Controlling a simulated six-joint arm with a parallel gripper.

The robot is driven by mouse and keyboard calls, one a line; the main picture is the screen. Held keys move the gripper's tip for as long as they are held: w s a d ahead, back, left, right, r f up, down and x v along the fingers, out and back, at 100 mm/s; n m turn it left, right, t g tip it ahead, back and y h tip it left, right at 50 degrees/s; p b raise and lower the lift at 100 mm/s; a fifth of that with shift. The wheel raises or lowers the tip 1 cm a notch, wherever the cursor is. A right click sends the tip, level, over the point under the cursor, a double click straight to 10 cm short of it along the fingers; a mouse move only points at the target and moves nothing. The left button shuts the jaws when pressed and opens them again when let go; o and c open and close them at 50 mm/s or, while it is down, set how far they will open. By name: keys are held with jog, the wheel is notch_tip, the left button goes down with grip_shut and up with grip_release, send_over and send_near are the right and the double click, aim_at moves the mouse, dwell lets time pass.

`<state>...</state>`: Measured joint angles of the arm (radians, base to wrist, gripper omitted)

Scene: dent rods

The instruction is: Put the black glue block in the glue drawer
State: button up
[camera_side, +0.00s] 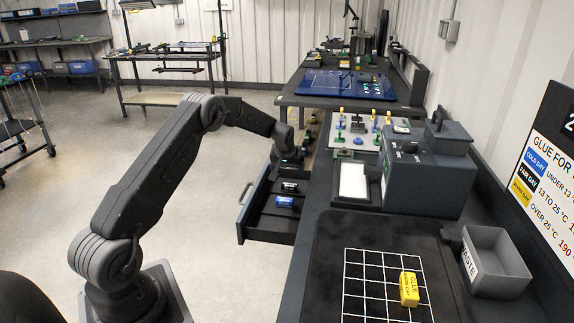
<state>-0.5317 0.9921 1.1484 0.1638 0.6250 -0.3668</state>
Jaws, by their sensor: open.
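The glue drawer (262,236) is pulled out from the left side of the bench. The black glue block (290,187) lies in it, behind a blue block (284,202) that is also in the drawer. My gripper (288,163) is above the far end of the drawer, just behind the black block and apart from it. It is small and dark here, and its fingers are hard to make out. It is open, and I see nothing held in it.
A yellow glue block (409,289) stands on the white grid on the near mat. A grey waste bin (497,262) is at the right. A dark grey machine (424,172) and a white pad (354,181) stand beside the drawer.

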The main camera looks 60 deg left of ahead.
jog(key=s+d+r+m, duration=0.1)
jog(key=s+d+r, duration=0.3)
jog(key=d+r, duration=0.35)
jog(key=s+d+r+m+t+h, duration=0.1)
jog(key=s+d+r+m, duration=0.1)
jog(key=s+d+r, duration=0.4)
jog(key=s+d+r+m, duration=0.1)
jog(key=s+d+r, duration=0.1)
jog(key=d+r, duration=0.7)
jog(key=s+d+m, duration=0.1)
jog(key=s+d, duration=0.2)
jog(key=s, duration=0.4)
jog(key=s+d+m+t+h, duration=0.1)
jog(key=s+d, duration=0.3)
jog(key=s, duration=0.4)
jog(key=s+d+r+m+h, duration=0.1)
jog(key=s+d+m, duration=0.2)
jog(key=s, duration=0.5)
jog(key=shift+s+d, duration=0.2)
jog(key=shift+d, duration=0.55)
